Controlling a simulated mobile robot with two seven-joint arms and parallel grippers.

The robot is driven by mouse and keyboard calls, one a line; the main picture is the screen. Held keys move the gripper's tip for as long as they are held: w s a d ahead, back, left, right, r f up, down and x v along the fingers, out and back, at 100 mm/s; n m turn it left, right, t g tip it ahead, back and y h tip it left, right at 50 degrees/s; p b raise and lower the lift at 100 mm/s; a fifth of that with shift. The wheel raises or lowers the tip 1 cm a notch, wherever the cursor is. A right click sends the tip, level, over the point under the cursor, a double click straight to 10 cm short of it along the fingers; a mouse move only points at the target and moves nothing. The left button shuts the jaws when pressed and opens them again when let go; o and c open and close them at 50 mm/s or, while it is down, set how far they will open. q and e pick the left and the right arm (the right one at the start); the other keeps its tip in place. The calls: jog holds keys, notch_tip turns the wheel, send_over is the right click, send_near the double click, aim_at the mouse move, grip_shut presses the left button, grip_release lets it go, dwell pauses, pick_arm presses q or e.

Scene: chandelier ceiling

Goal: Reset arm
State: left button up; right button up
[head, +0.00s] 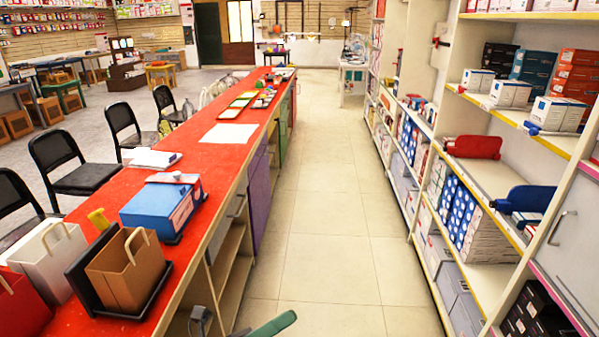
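The task names no object. Of my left gripper (202,317), only a small grey part shows at the bottom edge, in front of the red counter's open shelves. Its fingers are mostly cut off, so I cannot tell whether it is open or shut. I see nothing held in it. My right gripper is not in view.
A long red counter (105,193) runs along the left, bearing paper bags, a blue box (158,211) and papers. Stocked shelves (495,175) line the right. Black chairs (88,180) stand beyond the counter.

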pick_arm(q)
jog(key=s+a+f+n+t+y, duration=0.2)
jog(key=a+f+n+t+y, duration=0.25)
jog(key=f+n+y, duration=0.55)
jog(key=s+a+f+n+t+y, duration=0.25)
jog(key=a+f+n, duration=0.3)
jog(key=n, duration=0.75)
jog(key=s+a+f+n+g+y, duration=0.3)
jog(key=s+f+n, duration=0.3)
jog(key=s+f, duration=0.2)
jog(key=s+a+f+n+g+y+p, duration=0.1)
jog(key=s+a+f+n+g+y, duration=0.2)
jog(key=s+f+n, duration=0.3)
jog(key=s+a+f+g, duration=0.1)
jog(key=s+f, duration=0.1)
jog(key=s, duration=0.2)
jog(key=shift+n, duration=0.3)
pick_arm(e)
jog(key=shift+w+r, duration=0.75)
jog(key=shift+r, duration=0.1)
pick_arm(q)
jog(key=shift+y, duration=0.25)
